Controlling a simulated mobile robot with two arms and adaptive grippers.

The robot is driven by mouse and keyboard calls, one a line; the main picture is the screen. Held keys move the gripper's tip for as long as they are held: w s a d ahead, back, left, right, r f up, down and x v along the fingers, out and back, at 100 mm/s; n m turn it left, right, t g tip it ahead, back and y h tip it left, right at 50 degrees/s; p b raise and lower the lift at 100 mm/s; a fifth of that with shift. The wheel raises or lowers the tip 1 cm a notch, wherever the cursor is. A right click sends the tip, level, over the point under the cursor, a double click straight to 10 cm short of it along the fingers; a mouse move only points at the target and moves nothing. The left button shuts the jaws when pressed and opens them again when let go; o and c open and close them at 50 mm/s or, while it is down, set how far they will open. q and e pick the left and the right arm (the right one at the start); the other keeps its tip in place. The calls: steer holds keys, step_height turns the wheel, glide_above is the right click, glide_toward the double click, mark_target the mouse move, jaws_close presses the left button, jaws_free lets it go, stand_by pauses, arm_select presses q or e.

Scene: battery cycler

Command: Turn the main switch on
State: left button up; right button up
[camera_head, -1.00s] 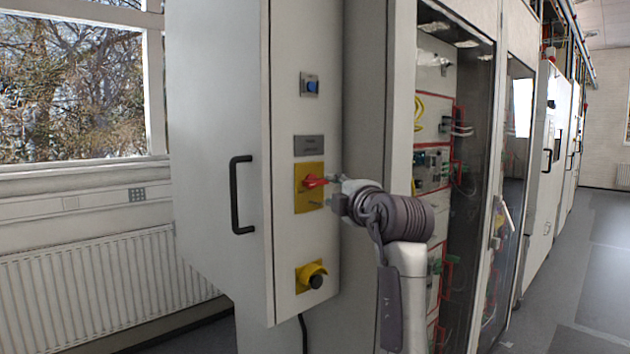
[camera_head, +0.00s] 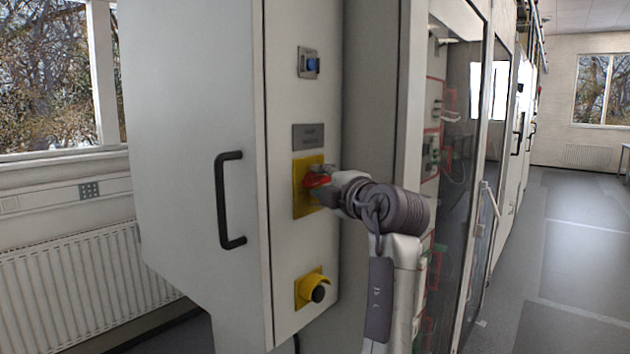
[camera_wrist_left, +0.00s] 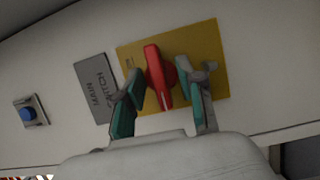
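The main switch is a red rotary handle (camera_head: 317,180) on a yellow plate (camera_head: 300,200) on the cabinet's narrow panel. The wrist view shows the red handle (camera_wrist_left: 158,78) long and nearly in line with my fingers, below the yellow plate's upper edge (camera_wrist_left: 210,45). My left gripper (camera_head: 324,191) is at the switch, partly covering it. In the wrist view its green-padded fingers (camera_wrist_left: 165,82) are open, one on each side of the handle, with visible gaps. Whether a fingertip touches the plate cannot be told. My right gripper is not in view.
A grey label (camera_head: 308,137) and a blue button (camera_head: 312,65) are above the switch. A yellow-housed black knob (camera_head: 312,290) is below it. A black door handle (camera_head: 228,200) juts out at left. Open floor (camera_head: 570,240) lies at right.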

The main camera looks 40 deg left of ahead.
arm_select(q)
steer(key=shift+d, duration=0.15)
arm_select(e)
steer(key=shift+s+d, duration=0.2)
arm_select(q)
jaws_close()
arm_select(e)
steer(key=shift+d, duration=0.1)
